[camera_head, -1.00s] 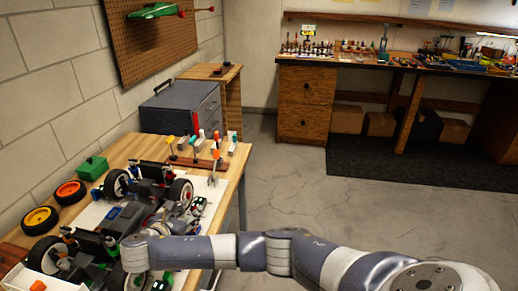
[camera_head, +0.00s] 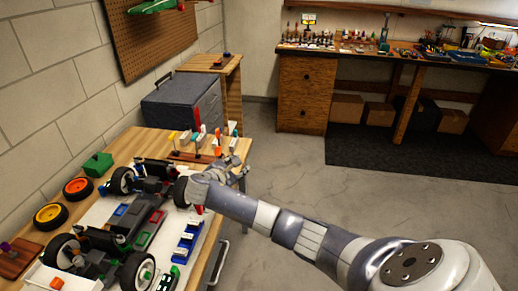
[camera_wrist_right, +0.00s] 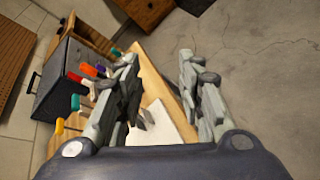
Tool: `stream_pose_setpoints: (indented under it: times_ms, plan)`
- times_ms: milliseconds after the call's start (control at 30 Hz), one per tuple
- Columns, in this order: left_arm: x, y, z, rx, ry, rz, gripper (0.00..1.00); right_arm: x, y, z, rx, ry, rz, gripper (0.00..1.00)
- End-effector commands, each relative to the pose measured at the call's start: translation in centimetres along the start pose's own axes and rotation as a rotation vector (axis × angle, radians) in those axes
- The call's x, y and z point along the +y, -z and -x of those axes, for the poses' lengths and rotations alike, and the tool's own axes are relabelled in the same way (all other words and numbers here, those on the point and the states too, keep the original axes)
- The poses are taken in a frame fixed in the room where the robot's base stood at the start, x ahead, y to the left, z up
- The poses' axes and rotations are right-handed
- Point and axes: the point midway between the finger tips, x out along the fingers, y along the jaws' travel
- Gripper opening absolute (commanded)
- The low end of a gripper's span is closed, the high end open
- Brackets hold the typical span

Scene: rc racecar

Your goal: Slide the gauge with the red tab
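My right gripper (camera_head: 238,172) is over the far right corner of the wooden workbench (camera_head: 232,192), at the end of the arm coming in from the right. In the right wrist view the two fingers (camera_wrist_right: 160,80) stand apart with nothing between them; the bench corner and a white sheet lie below. I cannot make out a gauge with a red tab for certain. A small red patch (camera_head: 199,209) shows just below the gripper, partly hidden by it. The RC car (camera_head: 130,222) stands on the bench, left of the gripper. My left gripper is not in view.
Tools with coloured handles (camera_head: 218,140) stand in a rack behind the gripper, also left in the wrist view (camera_wrist_right: 82,85). A grey drawer cabinet (camera_head: 184,105) is beyond. Loose wheels (camera_head: 50,215) and a green box (camera_head: 97,164) lie left. Floor right of the bench is free.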

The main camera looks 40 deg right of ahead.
Motion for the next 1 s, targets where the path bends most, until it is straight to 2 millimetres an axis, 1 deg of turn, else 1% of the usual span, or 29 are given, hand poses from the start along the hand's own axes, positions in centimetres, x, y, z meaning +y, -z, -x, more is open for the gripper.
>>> stream_pose_setpoints:
  times_ms: [33,200,400,600,1000]
  plan:
    - [0.0,0.1,0.6,0.000,0.000,0.000,0.40,-0.1,-1.1,-0.5,-0.008,0.006,-0.019,0.35]
    - [0.0,0.1,1.5,0.000,0.000,0.000,0.40,-0.6,-3.9,-2.3,-0.034,0.017,-0.082,0.35]
    - [0.0,0.2,2.2,0.000,0.000,0.000,0.40,-1.1,-6.4,-3.8,-0.060,0.024,-0.134,0.35]
    - [0.0,0.2,2.5,0.000,0.000,0.000,0.40,-1.4,-7.5,-4.5,-0.071,0.026,-0.158,0.35]
    - [0.0,0.2,2.4,0.000,0.000,0.000,0.40,-1.4,-7.7,-4.6,-0.073,0.026,-0.161,0.35]
